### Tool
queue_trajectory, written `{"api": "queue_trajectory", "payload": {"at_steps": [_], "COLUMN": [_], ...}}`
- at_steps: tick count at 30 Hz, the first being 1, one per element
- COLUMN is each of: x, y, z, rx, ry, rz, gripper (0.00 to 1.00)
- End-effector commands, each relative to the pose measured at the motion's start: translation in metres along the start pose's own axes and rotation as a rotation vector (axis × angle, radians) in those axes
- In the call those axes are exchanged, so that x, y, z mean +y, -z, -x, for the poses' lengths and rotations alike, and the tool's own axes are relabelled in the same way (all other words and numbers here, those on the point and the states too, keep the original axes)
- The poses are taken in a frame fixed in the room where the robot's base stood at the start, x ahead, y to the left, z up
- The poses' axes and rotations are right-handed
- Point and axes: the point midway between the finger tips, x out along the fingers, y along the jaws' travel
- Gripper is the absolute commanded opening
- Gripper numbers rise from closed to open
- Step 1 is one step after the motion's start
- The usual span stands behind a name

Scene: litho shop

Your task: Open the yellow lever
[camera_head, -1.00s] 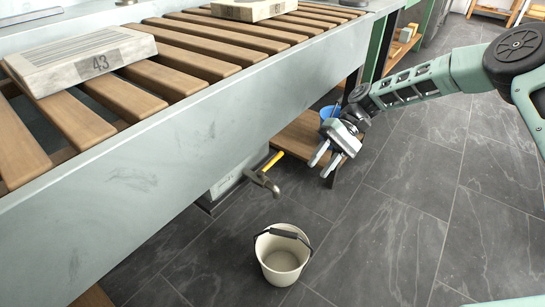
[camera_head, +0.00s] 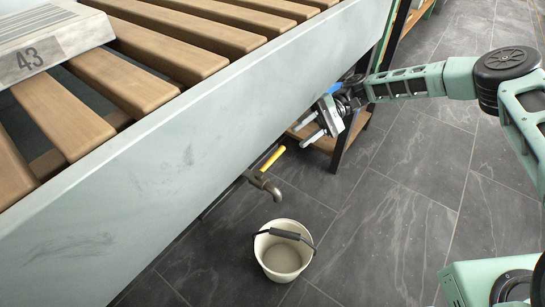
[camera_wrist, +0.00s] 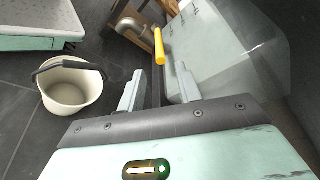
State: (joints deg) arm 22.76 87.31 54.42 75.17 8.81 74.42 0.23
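The yellow lever (camera_head: 273,157) sits on top of a metal tap (camera_head: 263,184) under the edge of the sink table. In the wrist view the yellow lever (camera_wrist: 159,46) shows just beyond and between my fingertips, with the tap (camera_wrist: 135,27) to its left. My gripper (camera_head: 308,130) is up and to the right of the lever in the head view, its two fingers apart and pointing left. In the wrist view my gripper (camera_wrist: 160,82) is open, with nothing visibly held. I cannot tell whether a finger touches the lever.
A cream bucket (camera_head: 283,256) with a dark-gripped handle stands on the floor below the tap. The grey table side (camera_head: 150,150) is close beside my gripper. A stone marked 43 (camera_head: 45,45) lies on the wooden slats.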

Motion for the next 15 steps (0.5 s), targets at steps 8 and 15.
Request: {"api": "queue_trajectory", "payload": {"at_steps": [8, 15], "x": [0.002, 0.002], "y": [0.001, 0.001], "z": [-0.060, -0.097], "rx": [-0.003, -0.002], "ry": [0.001, 0.000], "rz": [0.001, 0.001], "gripper": [0.34, 0.34]}}
